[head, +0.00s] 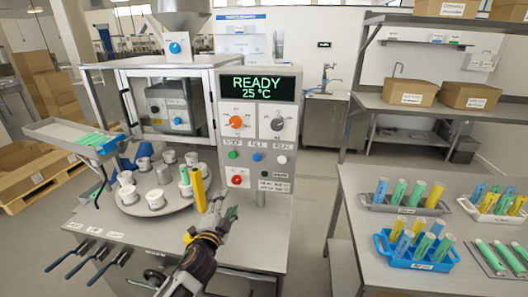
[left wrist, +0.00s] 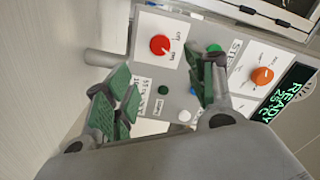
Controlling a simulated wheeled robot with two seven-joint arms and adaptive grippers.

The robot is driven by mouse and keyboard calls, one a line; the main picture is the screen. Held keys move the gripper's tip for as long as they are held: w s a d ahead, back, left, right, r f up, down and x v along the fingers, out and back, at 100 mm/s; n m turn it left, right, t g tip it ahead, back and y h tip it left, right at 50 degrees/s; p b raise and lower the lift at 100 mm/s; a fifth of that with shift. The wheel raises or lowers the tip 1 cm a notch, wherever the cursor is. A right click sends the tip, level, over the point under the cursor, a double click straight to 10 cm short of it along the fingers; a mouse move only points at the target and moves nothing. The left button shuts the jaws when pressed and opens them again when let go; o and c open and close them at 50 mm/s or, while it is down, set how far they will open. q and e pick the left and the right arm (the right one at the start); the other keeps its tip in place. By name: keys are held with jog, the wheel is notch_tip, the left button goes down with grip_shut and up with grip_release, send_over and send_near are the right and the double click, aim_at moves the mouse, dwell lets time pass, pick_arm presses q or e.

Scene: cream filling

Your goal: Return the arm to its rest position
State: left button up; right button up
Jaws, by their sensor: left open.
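My left gripper (head: 212,225) is in front of the filling machine, just right of the turntable. Its green-padded fingers (left wrist: 165,95) are spread apart with nothing between them in the left wrist view. The machine's panel (head: 257,125) faces it, with a display reading READY 25 °C, two knobs, several buttons and a red switch (head: 237,180). The red switch also shows in the left wrist view (left wrist: 160,45). A yellow tube (head: 198,188) stands close behind the gripper, and a green tube (head: 185,181) is beside it. My right gripper is not in view.
The turntable (head: 131,207) holds several white cups. A tray (head: 62,132) with green tubes juts out at the left. On the right table stand blue (head: 440,263) and grey (head: 376,203) racks of tubes. Open floor lies between the machine's table and the right table.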

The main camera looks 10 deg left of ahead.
pick_arm(q)
jog(key=s+f+n+g, duration=0.5)
jog(key=s+f+g, duration=0.3)
jog(key=s, duration=0.7)
jog(key=s+f+n+g, duration=0.5)
jog(key=s+f+g, duration=0.3)
jog(key=s, duration=0.6)
notch_tip(320, 180, down, 33)
jog(key=s+a, duration=0.1)
jog(key=s, duration=0.2)
jog(key=s+a+f, duration=0.2)
jog(key=s+f, duration=0.8)
jog(key=s, duration=0.1)
jog(key=s+a+f+g, duration=0.1)
jog(key=s+a+f, duration=0.1)
jog(key=s+f, duration=0.8)
jog(key=shift+s+f+y, duration=0.15)
jog(key=shift+s+y, duration=0.15)
jog(key=shift+s, duration=0.25)
